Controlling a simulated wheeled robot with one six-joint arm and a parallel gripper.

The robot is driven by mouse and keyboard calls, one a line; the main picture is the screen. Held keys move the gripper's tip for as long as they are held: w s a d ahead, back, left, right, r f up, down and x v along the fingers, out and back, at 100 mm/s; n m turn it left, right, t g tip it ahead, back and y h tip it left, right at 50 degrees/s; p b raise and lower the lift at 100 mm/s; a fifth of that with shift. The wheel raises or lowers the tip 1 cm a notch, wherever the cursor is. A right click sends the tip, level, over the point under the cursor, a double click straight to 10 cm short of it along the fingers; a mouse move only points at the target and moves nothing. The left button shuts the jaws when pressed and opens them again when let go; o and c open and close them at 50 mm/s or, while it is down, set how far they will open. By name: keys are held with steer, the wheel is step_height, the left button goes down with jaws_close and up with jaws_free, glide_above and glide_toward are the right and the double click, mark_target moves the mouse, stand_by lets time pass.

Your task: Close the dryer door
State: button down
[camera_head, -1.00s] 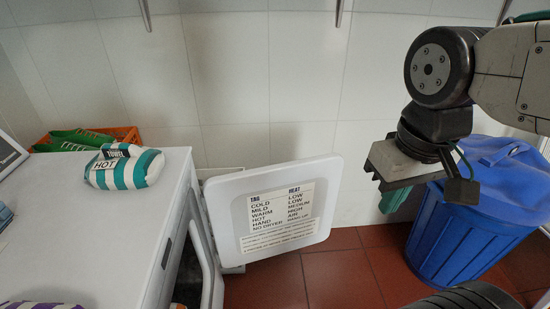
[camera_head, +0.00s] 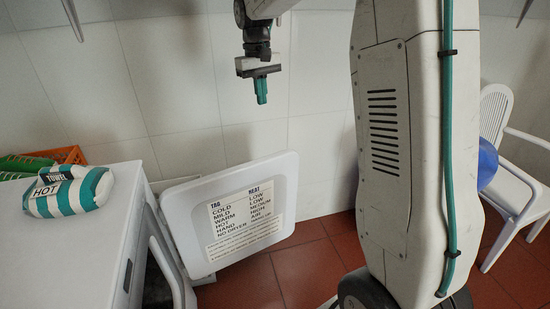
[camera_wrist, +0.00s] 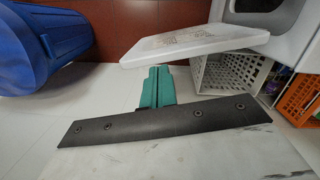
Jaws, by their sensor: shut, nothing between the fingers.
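The dryer door (camera_head: 232,212) is a white panel with a printed label. It stands swung open to the right of the white dryer (camera_head: 70,245), and the dark opening shows at the dryer's right side. My gripper (camera_head: 261,92) has green fingers pointing down, pressed together and empty. In the head view it is above the door's top edge, near the tiled wall. In the wrist view my gripper (camera_wrist: 157,88) appears beside the door (camera_wrist: 190,42), with a small gap seeming to separate them; contact cannot be told.
A striped towel bundle (camera_head: 68,191) lies on the dryer. An orange crate (camera_head: 62,156) stands behind it. A white basket (camera_wrist: 230,75) is near the door. A blue bin (camera_wrist: 45,45) and a white chair (camera_head: 510,170) stand away from the door. Red floor tiles (camera_head: 307,270) are clear.

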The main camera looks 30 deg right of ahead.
steer(key=g, duration=0.1)
glide_above(276, 157)
steer(key=w+a, duration=0.2)
steer(key=w, duration=0.4)
step_height(276, 157, down, 10)
steer(key=w+d+f, duration=0.3)
steer(key=f, duration=0.3)
steer(key=w+d+f, duration=0.2)
steer(key=f, duration=0.4)
steer(key=shift+g, duration=0.3)
steer(key=shift+s+a+f, duration=0.1)
steer(key=shift+s+f, duration=0.95)
steer(key=shift+f, duration=0.4)
steer(key=shift+s+f, duration=1)
steer(key=shift+f, duration=0.5)
steer(key=shift+s+a+f, duration=0.1)
steer(key=shift+s+f, duration=0.95)
steer(key=shift+f, duration=0.4)
steer(key=shift+d, duration=0.1)
